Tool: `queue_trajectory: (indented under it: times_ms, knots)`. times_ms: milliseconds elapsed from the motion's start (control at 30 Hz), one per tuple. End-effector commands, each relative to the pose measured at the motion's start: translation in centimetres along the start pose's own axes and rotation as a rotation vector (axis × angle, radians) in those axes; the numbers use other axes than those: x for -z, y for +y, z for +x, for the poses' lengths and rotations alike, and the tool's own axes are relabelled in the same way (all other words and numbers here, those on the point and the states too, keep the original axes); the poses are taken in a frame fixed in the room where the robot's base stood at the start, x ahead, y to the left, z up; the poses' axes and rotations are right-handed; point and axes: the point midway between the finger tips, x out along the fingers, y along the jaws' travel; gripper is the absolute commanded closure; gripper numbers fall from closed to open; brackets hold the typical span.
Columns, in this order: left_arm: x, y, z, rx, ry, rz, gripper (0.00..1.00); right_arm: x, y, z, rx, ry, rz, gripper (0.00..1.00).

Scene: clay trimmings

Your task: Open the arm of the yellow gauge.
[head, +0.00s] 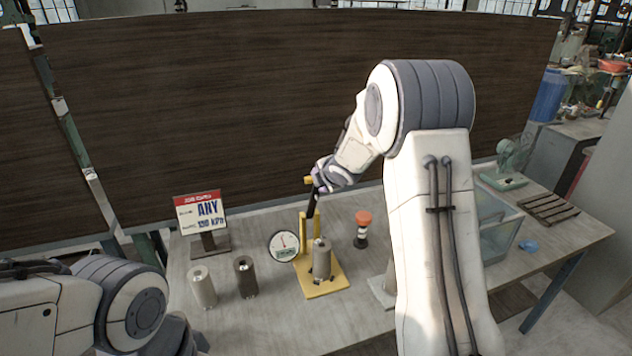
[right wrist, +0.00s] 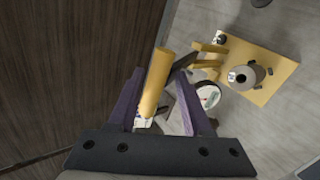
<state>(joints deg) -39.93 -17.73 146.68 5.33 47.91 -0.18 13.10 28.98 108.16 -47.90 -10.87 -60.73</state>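The yellow gauge has a flat yellow base (head: 325,284), a yellow post and a round white dial (head: 285,246). A grey cylinder (head: 322,262) with a hole in its top stands on the base. The gauge's dark arm (head: 311,204) points steeply up from the post and ends in a yellow handle (right wrist: 156,82). My right gripper (right wrist: 160,73) is at this handle, which lies between its purple fingers, closer to the left one in the right wrist view. A gap shows beside the other finger. My left gripper is out of view; only its arm shows at lower left.
Two cylinders, light (head: 202,287) and dark (head: 245,277), stand left of the gauge before a sign (head: 201,213). An orange-topped object (head: 362,230) stands right of it. A clear bin (head: 492,232) and wooden rack (head: 549,208) are farther right. A dark panel (head: 270,90) stands behind.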

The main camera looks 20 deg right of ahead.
Motion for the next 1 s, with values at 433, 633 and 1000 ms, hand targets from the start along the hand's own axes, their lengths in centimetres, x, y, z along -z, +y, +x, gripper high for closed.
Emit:
queue_trajectory:
  times_ms: [433, 633, 1000]
  knots:
    - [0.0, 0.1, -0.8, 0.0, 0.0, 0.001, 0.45, -0.1, 1.1, -6.9, -0.026, -0.004, -0.001, 0.51]
    - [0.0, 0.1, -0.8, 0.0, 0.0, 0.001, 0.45, -0.1, 1.1, -7.0, -0.027, -0.003, -0.001, 0.51]
    - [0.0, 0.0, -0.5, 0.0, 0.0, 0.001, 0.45, 0.6, 1.0, -7.1, -0.022, -0.001, 0.016, 0.51]
